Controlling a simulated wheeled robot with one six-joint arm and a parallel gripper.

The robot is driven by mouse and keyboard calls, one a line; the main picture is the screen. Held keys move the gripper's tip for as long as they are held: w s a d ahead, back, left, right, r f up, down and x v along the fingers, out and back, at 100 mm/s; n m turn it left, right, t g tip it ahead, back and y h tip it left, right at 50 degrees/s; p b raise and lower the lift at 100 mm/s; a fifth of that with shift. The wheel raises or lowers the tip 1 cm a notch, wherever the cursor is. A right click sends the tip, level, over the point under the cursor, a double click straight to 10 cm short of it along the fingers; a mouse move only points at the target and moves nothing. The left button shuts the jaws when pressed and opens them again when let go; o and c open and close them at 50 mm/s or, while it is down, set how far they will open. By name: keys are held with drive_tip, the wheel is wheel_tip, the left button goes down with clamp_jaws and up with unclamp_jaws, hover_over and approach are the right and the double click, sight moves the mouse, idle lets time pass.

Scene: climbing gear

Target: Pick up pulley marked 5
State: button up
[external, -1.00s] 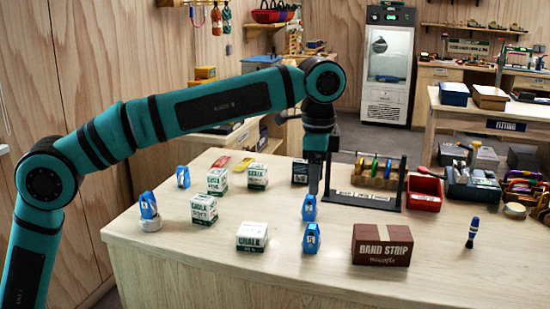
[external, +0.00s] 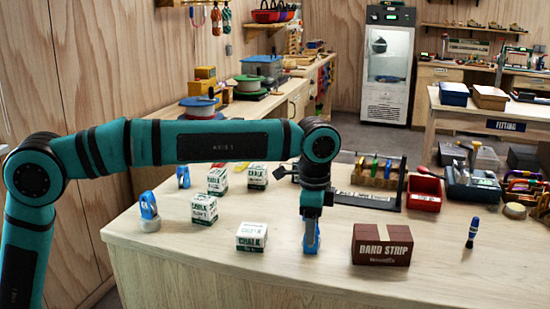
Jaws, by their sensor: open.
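Several blue pulleys stand on the light wooden table. One pulley (external: 311,244) is at the table's front, directly under my gripper (external: 312,226), which points straight down at it. The gripper is open, with its fingertips at the pulley's upper part; I cannot tell whether they straddle it. The fingers cover its label, so its number is not readable now. Another pulley (external: 148,207) leans on a pale roll at the left, and one (external: 183,177) stands at the back left. A further pulley, just behind the front one, is now hidden by my arm.
Several chalk boxes stand left of the gripper, the nearest being a white chalk box (external: 251,238). A brown band strip box (external: 382,245) is close on the right. A rack (external: 377,180) and a red bin (external: 424,193) stand behind.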

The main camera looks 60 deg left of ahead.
drive_tip(key=shift+f, duration=0.6)
drive_tip(key=c, duration=1.1)
drive_tip(key=shift+r, duration=0.15)
